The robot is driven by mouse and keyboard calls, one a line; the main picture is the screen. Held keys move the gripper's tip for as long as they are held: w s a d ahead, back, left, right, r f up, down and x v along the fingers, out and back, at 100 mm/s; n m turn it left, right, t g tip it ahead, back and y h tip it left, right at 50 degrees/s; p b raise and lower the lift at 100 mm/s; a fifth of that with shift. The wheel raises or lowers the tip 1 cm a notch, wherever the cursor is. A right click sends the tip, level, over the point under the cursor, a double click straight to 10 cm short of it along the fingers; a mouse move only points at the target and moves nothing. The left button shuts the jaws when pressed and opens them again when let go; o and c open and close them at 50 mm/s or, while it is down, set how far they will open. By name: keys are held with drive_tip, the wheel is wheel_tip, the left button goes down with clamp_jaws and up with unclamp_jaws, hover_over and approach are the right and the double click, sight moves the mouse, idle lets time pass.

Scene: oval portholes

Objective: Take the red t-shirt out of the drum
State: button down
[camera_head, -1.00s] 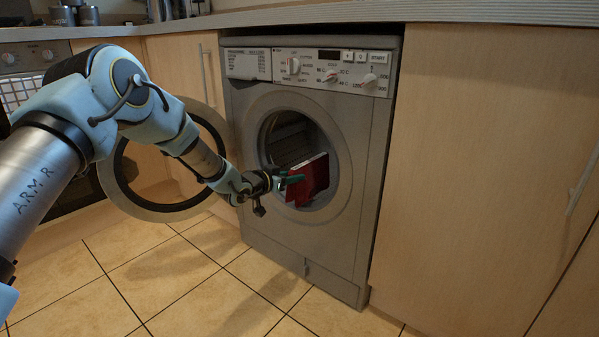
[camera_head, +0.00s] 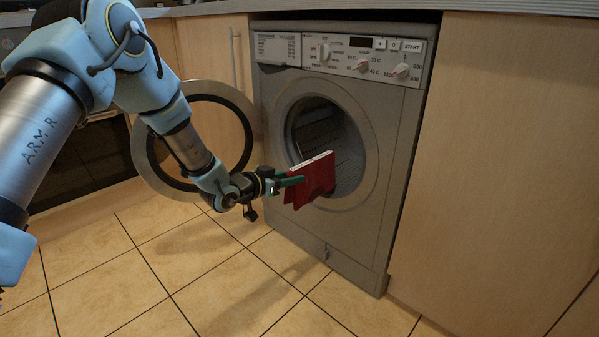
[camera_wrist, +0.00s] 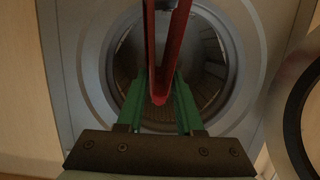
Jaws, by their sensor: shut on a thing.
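The red t-shirt (camera_head: 312,181) is folded, with a pale strip along its top edge. It hangs in front of the lower part of the washing machine's round opening, overlapping the rim in the head view. My gripper (camera_head: 292,181) is shut on its left edge, with green fingers. In the wrist view the red t-shirt (camera_wrist: 160,98) shows edge-on between the green fingers of my gripper (camera_wrist: 161,92). The metal drum (camera_head: 322,138) lies behind it, and the part I can see looks empty.
The round door (camera_head: 137,152) stands open to the left of the machine, behind my arm. Wooden cupboards (camera_head: 505,170) flank the machine, and a worktop (camera_head: 480,10) runs above. The tiled floor (camera_head: 215,265) in front is clear.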

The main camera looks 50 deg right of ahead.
drive_tip(key=a, duration=1.2)
drive_tip(key=shift+w+a+p, duration=0.3)
drive_tip(key=shift+w+p, duration=0.05)
drive_tip(key=shift+a, duration=0.1)
